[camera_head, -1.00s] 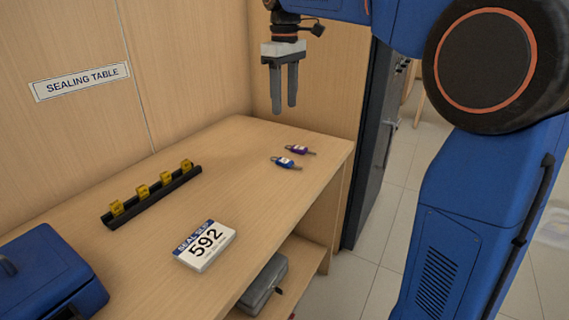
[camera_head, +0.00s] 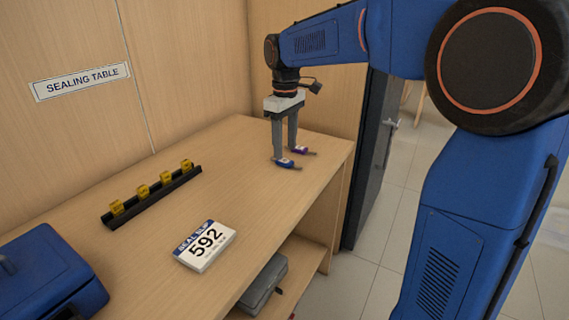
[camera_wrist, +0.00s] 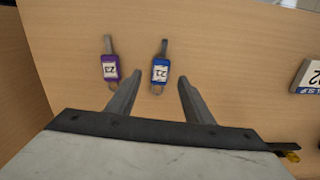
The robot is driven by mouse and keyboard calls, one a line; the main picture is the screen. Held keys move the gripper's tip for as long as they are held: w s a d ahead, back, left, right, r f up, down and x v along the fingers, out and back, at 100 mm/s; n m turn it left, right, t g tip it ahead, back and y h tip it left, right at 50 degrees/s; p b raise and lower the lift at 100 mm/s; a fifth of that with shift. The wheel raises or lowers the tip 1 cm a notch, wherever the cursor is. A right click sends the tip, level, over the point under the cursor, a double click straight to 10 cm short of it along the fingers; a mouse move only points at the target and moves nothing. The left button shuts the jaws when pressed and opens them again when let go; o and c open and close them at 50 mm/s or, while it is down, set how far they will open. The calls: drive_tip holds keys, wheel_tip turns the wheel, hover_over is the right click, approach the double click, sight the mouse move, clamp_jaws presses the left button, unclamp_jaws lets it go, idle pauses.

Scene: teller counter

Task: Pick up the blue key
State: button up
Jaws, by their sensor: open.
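The blue key (camera_wrist: 161,68) has a blue head with a white label and a grey metal end. In the wrist view it lies flat on the wooden table, just beyond and between my gripper's fingertips. My gripper (camera_wrist: 153,88) is open and empty. In the head view my gripper (camera_head: 284,152) points down with its fingers close over the blue key (camera_head: 286,163), which is partly covered by a finger. I cannot tell whether a fingertip touches the table.
A purple key (camera_wrist: 110,67) lies close to the left of the blue one in the wrist view. A black rack with yellow tags (camera_head: 152,196), a "592" pad (camera_head: 205,246) and a blue box (camera_head: 50,275) stand farther left on the table (camera_head: 245,190).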

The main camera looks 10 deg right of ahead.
sight(286, 161)
drive_tip(key=shift+s+f, duration=0.1)
drive_tip(key=shift+f, duration=1.85)
drive_tip(key=shift+c, duration=0.4)
drive_tip(key=c, duration=1)
drive_tip(key=shift+c, duration=0.2)
drive_tip(key=shift+r, duration=0.15)
